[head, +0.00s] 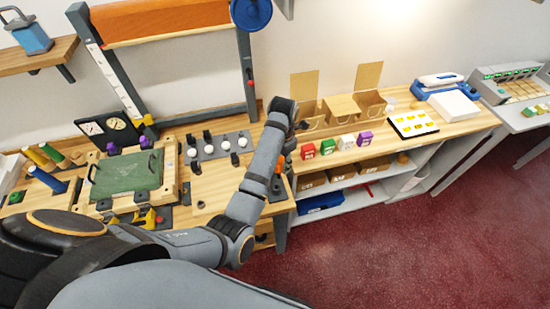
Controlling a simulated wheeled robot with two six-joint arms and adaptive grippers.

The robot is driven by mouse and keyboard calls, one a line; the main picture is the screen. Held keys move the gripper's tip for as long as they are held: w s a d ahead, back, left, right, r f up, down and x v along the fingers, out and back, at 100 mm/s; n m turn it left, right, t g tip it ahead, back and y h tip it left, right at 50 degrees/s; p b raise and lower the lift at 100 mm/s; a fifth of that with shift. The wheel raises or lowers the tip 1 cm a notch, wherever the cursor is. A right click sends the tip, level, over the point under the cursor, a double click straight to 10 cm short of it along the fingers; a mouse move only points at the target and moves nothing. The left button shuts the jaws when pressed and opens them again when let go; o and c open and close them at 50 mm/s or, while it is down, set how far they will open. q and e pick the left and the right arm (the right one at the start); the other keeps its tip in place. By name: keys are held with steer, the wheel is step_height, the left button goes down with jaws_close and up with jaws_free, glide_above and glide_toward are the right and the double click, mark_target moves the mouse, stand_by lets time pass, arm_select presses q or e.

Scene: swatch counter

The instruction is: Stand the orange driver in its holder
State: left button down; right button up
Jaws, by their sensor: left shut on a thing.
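The orange driver (280,164) shows as a small orange patch near the right end of the wooden bench, just right of my left forearm. My left gripper (288,150) points down from the wrist and is shut on the driver. The forearm hides most of the gripper and part of the driver. A dark piece (277,187) sits just below the orange patch at the bench edge. It may be the holder, but I cannot tell whether the driver touches or stands in it. My right gripper is out of view.
A green plate in a wooden frame (88,196) and a grey strip with white knobs (215,153) lie left of my forearm. Colored blocks (346,142) and open cardboard boxes (340,107) stand on the counter to the right.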

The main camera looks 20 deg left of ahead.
arm_select(q)
steer(key=shift+s+a+f, duration=0.35)
steer(key=shift+a+f, duration=0.25)
steer(key=shift+a, duration=0.2)
steer(key=f, duration=0.5)
steer(key=shift+w+d+b, duration=0.15)
steer(key=shift+d+b, duration=0.15)
steer(key=shift+b, duration=0.1)
steer(key=shift+a, duration=0.1)
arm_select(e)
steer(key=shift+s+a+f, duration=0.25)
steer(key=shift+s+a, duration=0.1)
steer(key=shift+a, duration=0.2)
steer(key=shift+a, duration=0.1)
arm_select(q)
steer(key=shift+p, duration=0.4)
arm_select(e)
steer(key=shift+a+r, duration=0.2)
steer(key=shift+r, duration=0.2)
